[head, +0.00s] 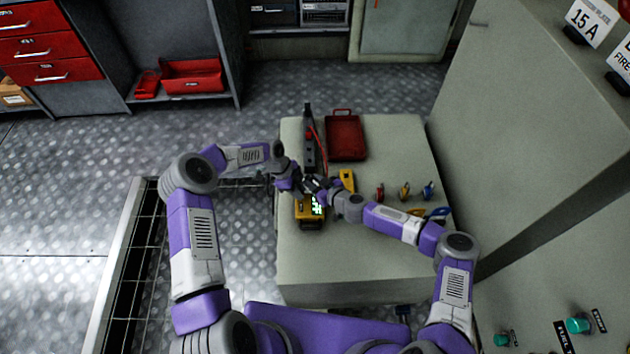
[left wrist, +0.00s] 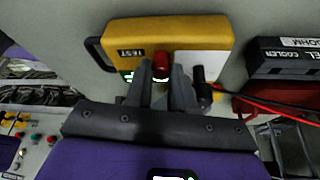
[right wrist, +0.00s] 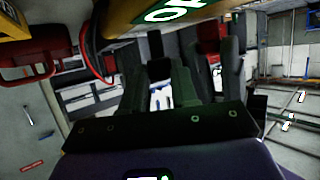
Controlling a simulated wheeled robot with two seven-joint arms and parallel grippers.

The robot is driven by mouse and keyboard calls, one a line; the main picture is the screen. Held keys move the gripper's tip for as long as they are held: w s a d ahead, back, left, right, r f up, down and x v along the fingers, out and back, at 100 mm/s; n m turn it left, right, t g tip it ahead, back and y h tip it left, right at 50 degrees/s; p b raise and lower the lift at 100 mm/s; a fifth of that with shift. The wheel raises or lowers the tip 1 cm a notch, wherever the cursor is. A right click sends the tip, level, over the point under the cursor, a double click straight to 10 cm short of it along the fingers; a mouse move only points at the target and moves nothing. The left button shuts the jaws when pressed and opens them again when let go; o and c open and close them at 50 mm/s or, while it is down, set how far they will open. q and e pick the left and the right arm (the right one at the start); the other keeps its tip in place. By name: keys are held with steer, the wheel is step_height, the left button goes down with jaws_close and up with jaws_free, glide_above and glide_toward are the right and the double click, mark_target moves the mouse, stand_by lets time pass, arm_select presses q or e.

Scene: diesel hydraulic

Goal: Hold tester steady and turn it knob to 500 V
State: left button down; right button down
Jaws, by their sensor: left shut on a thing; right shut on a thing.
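The yellow tester (head: 309,212) stands on the grey cabinet top, its display lit. In the left wrist view the tester (left wrist: 190,35) shows a TEST label, a white panel, a black handle and a red knob-like part (left wrist: 161,62). My left gripper (head: 302,182) is shut at the tester, its fingertips (left wrist: 161,75) by that red part. My right gripper (head: 326,194) is shut close beside the left one. In the right wrist view the tester (right wrist: 165,14) with green digits hangs over my right fingertips (right wrist: 157,75); a dark part is between them. The knob's setting cannot be read.
A red case (head: 346,135) and a dark instrument (head: 309,140) with red leads lie behind. A second yellow item (head: 347,180) and several small coloured pieces (head: 404,190) lie to the right. A tall grey cabinet (head: 530,130) stands at right. The front of the top is clear.

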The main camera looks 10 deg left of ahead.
steer(key=shift+s+a+f+m+t+h, duration=0.1)
steer(key=shift+s+f+m+t+h, duration=0.15)
steer(key=shift+m+t+h, duration=0.35)
steer(key=shift+r+m, duration=0.1)
steer(key=shift+m, duration=0.2)
